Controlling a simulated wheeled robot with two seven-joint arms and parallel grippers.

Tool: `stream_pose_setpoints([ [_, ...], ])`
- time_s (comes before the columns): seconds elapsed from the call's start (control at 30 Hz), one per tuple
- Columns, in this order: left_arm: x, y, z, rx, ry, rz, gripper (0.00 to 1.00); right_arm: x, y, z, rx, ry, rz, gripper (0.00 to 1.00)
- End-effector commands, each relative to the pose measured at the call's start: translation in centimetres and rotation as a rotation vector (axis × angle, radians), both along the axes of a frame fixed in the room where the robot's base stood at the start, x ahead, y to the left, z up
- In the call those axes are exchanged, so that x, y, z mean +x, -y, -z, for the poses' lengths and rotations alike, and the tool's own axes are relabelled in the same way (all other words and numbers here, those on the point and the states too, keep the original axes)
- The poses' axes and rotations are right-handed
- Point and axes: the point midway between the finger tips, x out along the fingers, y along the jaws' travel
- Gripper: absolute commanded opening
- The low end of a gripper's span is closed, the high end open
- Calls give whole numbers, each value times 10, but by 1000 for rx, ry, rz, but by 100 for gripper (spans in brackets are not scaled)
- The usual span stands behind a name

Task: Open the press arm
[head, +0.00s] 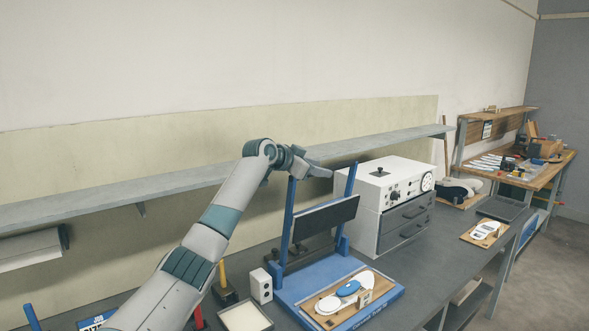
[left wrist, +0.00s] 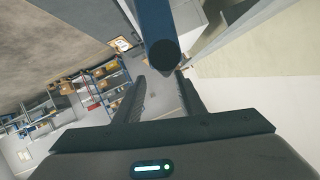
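The blue press (head: 327,273) stands on the dark bench. Its two blue bars (head: 288,215) stand nearly upright, with a wide black plate (head: 325,217) between them, above and behind the base. A board with white and blue insole pieces (head: 343,295) lies at the front of the base. My left gripper (head: 322,172) is up at the bars' top ends, close to the left bar. In the left wrist view, a blue bar with a dark round end (left wrist: 163,55) shows just beyond my open fingers (left wrist: 161,78); I cannot tell whether they touch it. My right gripper is out of view.
A white machine with grey drawers (head: 392,207) stands right of the press. A long grey shelf (head: 180,185) runs along the wall behind my arm. A small white box (head: 261,287) and a pale tray (head: 245,318) are left of the press.

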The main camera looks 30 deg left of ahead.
Motion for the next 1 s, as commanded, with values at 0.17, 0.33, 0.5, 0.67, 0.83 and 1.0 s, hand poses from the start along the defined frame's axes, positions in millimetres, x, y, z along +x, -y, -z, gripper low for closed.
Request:
stream_pose_setpoints([
  [0.17, -30, -9, -8, 3, 3, -1, 36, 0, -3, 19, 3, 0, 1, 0],
  [0.33, -60, -16, -21, 3, 3, -3, 36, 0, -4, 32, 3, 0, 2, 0],
  [0.5, -83, -22, -31, 2, 0, -2, 36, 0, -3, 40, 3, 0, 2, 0],
  [0.67, -94, -24, -36, 1, -1, -2, 36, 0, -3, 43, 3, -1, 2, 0],
  [0.83, -98, -24, -39, 0, -2, -2, 36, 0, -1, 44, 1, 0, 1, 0],
  [1.0, -98, -24, -39, 0, -1, -2, 36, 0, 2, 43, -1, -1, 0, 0],
])
